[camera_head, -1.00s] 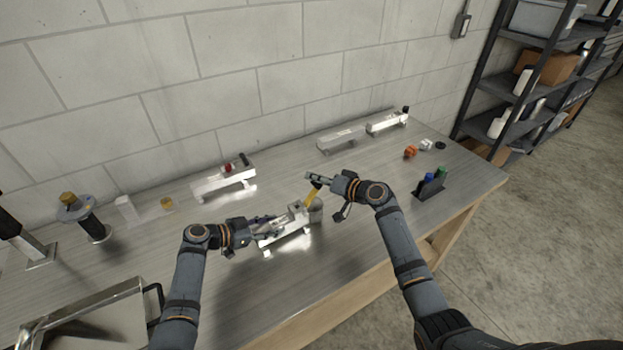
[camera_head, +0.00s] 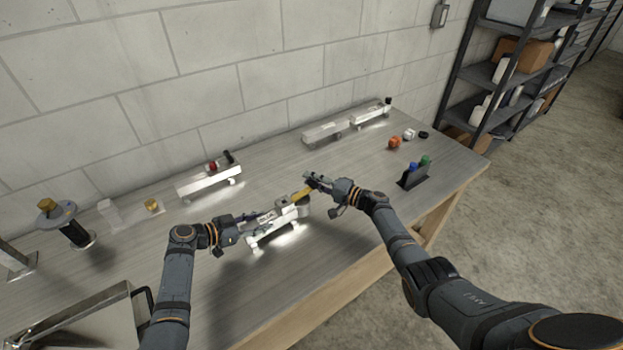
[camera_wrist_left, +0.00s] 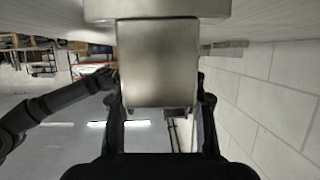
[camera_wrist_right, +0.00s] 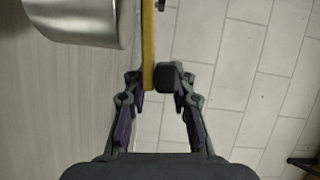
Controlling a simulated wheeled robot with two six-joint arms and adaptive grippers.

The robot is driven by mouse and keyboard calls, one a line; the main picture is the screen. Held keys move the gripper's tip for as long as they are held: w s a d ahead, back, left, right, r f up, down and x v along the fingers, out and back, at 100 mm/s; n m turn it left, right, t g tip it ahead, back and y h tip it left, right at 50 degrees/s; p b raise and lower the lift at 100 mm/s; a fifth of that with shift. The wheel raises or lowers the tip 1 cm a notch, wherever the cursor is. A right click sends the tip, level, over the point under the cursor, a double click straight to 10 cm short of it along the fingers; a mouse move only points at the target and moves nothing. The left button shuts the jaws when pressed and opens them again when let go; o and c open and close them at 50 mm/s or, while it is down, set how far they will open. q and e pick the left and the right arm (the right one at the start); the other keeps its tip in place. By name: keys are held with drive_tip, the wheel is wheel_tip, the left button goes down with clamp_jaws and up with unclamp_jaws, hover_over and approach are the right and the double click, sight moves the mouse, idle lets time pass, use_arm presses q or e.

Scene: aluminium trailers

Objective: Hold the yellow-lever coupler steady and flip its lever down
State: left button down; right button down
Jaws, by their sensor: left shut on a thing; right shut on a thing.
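The yellow-lever coupler (camera_head: 270,226) is a silvery trailer piece on the metal table, with a rounded end at the right. Its yellow lever (camera_head: 302,196) sits near that end and leans to the upper right at a low angle. My left gripper (camera_head: 243,222) is shut on the coupler's left end; in the left wrist view its bar (camera_wrist_left: 157,62) fills the space between the fingers. My right gripper (camera_head: 312,181) is shut on the lever's tip. In the right wrist view the lever (camera_wrist_right: 149,45) runs between the fingertips, with the rounded metal end (camera_wrist_right: 80,20) beside it.
Another coupler with a red part (camera_head: 208,180) stands behind, and two more (camera_head: 325,132) (camera_head: 370,115) stand at the back right. A black holder (camera_head: 413,179) with blue and green items is at the right. A metal tray (camera_head: 75,325) is at the front left.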

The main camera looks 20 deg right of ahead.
drive_tip(key=shift+s+d+f, duration=0.1)
drive_tip(key=shift+d+f, duration=0.05)
drive_tip(key=shift+f, duration=0.55)
use_arm(q)
drive_tip(key=shift+w, duration=0.1)
use_arm(e)
drive_tip(key=shift+f, duration=0.1)
drive_tip(key=c, duration=1.3)
unclamp_jaws()
drive_tip(key=shift+r, duration=0.2)
drive_tip(key=v, duration=1.2)
use_arm(q)
drive_tip(key=c, duration=0.7)
unclamp_jaws()
